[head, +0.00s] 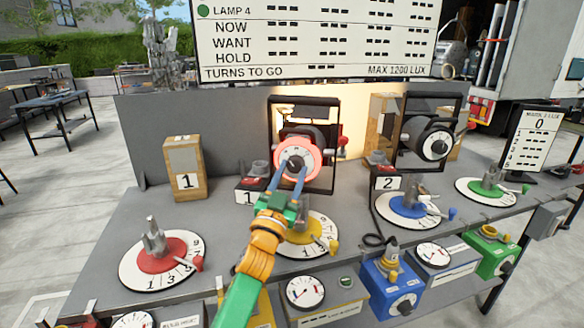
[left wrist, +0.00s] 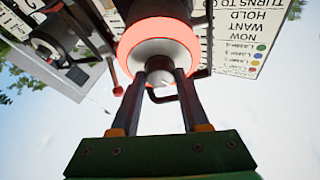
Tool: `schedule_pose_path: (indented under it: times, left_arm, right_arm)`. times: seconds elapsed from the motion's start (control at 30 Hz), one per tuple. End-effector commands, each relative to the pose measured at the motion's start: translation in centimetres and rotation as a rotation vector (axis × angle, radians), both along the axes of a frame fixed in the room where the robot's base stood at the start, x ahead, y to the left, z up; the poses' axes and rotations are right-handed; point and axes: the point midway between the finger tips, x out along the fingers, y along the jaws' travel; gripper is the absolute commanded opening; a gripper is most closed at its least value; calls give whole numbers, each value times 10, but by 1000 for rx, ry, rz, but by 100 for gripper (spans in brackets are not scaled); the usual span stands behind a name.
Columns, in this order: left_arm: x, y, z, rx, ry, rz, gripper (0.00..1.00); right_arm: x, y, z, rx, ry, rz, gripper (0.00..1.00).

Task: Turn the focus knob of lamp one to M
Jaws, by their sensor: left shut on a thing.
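Lamp one stands in a black frame (head: 334,133) behind the number 1 plate. Its round focus dial (head: 314,158) faces me, pale with a glowing pink-red ring, and its marks are too small to read. The grey focus knob (head: 296,160) sits at the dial's centre. My left gripper (head: 287,172) reaches up from the front and is shut on the knob. In the left wrist view, the two dark fingers lie on either side of the knob (left wrist: 160,66), below the glowing ring (left wrist: 160,40). The fingers partly hide the dial. My right gripper is not in view.
Lamp two (head: 437,143) stands to the right in its own black frame. Coloured numbered turntables, red (head: 160,258), yellow (head: 325,240), blue (head: 402,213) and green (head: 482,193), sit along the grey bench. A wooden block marked 1 (head: 185,160) stands left of lamp one. A large board (head: 310,40) hangs behind.

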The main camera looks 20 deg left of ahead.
Motion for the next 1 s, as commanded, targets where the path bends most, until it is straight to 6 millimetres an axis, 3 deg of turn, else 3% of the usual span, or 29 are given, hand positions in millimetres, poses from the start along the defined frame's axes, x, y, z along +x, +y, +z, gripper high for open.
schedule_pose_path:
  times: [0.1, 0.5, 1.0]
  left_arm:
    - [0, 2, 5, 102, 10, 2, 0]
    - [0, 5, 6, 406, 30, 2, 0]
    - [0, 6, 4, 564, 39, 3, 0]
  right_arm:
    - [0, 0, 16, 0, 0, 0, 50]
    - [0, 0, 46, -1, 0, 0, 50]
    - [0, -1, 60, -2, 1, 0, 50]
